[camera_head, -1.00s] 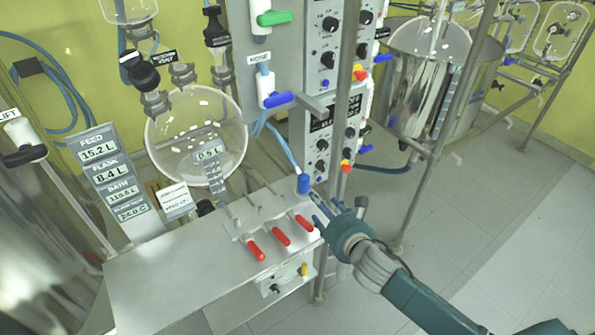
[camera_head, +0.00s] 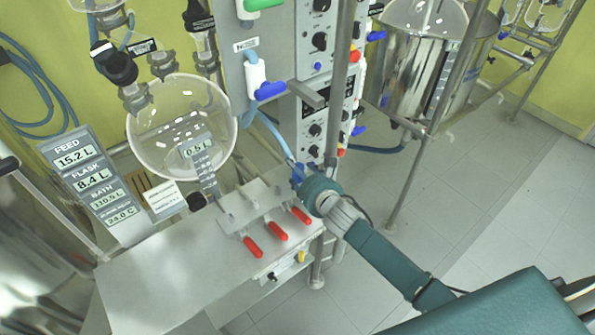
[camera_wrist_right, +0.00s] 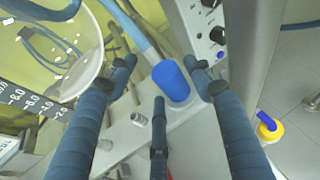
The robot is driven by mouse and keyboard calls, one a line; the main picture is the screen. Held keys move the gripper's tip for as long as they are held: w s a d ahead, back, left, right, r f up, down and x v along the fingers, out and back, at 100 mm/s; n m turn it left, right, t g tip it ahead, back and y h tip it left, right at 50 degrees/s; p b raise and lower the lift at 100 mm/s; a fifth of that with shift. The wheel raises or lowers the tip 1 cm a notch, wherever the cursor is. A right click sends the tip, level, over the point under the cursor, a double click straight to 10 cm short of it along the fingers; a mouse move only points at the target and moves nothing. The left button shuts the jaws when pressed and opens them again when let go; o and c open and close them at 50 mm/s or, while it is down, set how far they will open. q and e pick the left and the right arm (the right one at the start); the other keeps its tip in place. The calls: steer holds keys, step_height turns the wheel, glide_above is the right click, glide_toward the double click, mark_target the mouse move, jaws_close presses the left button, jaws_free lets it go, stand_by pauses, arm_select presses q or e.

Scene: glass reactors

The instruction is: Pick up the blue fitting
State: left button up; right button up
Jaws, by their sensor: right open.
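The blue fitting (camera_head: 297,171) is a short blue cylinder on the end of a light blue hose, at the back right corner of the metal bench. In the right wrist view the fitting (camera_wrist_right: 171,82) stands between my right gripper's (camera_wrist_right: 159,64) spread fingers. The fingers are open and do not visibly grip it. In the head view my right gripper (camera_head: 302,180) is right at the fitting and partly hides it. I cannot tell whether a finger touches it. My left gripper is not in view.
Three red-handled valves (camera_head: 277,230) sit on the bench top (camera_head: 170,277) just left of my right arm. A metal post (camera_head: 338,90) and a control panel (camera_head: 315,110) stand close behind the fitting. A glass flask (camera_head: 180,125) hangs to the left.

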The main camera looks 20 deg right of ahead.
steer(key=shift+x, duration=1.2)
steer(key=shift+w+a+f, duration=0.15)
steer(key=shift+w, duration=0.2)
steer(key=c, duration=1.2)
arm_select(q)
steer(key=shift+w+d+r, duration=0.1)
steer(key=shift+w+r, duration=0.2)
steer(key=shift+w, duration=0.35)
